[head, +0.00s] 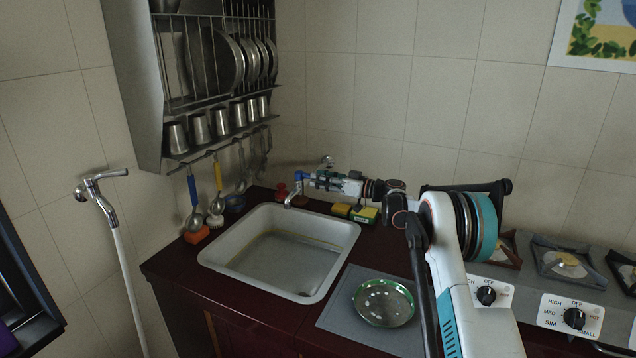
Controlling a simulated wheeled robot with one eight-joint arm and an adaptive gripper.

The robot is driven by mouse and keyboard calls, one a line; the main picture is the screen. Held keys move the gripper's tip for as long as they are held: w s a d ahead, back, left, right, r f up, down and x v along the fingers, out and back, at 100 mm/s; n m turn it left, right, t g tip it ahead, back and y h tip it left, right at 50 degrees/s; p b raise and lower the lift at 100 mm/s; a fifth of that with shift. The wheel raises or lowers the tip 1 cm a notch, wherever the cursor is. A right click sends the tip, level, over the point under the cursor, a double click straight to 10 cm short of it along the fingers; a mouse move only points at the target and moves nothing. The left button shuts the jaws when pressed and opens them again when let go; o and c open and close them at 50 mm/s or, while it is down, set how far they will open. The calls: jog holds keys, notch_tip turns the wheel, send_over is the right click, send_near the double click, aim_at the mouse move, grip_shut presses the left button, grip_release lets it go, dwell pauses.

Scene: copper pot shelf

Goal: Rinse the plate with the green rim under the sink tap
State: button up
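The plate with the green rim (384,302) lies on a grey mat (341,311) on the counter, right of the sink. Pale spots show on its face. The white sink (283,258) is set into the dark red counter, with a yellowish line around its basin. The metal tap (293,194) stands at the sink's back edge, its spout over the back of the basin. My gripper (312,180) is at the tap, level with its top and apart from the plate. Its fingers are small and overlap the tap, so whether they touch it or are closed is unclear.
Yellow and green sponges (364,214) lie behind the sink, with a small red item (281,190) left of the tap. A steel rack (219,80) with plates, cups and hanging ladles is above left. A stove (555,258) stands right. My arm crosses the counter right of the plate.

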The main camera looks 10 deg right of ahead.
aim_at(302, 177)
jog(key=shift+w+a, duration=0.4)
jog(key=shift+a, duration=0.15)
grip_shut()
jog(key=shift+s+a, duration=0.1)
jog(key=m+t+h, duration=0.1)
jog(key=s+a+m+t+h, duration=0.1)
jog(key=t, duration=0.1)
jog(key=shift+s+a+m+h, duration=0.1)
jog(key=shift+m+h, duration=0.2)
jog(key=shift+h, duration=0.1)
jog(key=shift+s+a+m+t+h+b, duration=0.15)
jog(key=shift+s+a+m+t+h, duration=0.15)
jog(key=shift+m+t+h, duration=0.5)
jog(key=shift+s+a+m+t+h+b, duration=0.2)
jog(key=shift+m+t+h, duration=0.3)
jog(key=shift+h, duration=0.5)
grip_release()
jog(key=shift+w+f, duration=0.1)
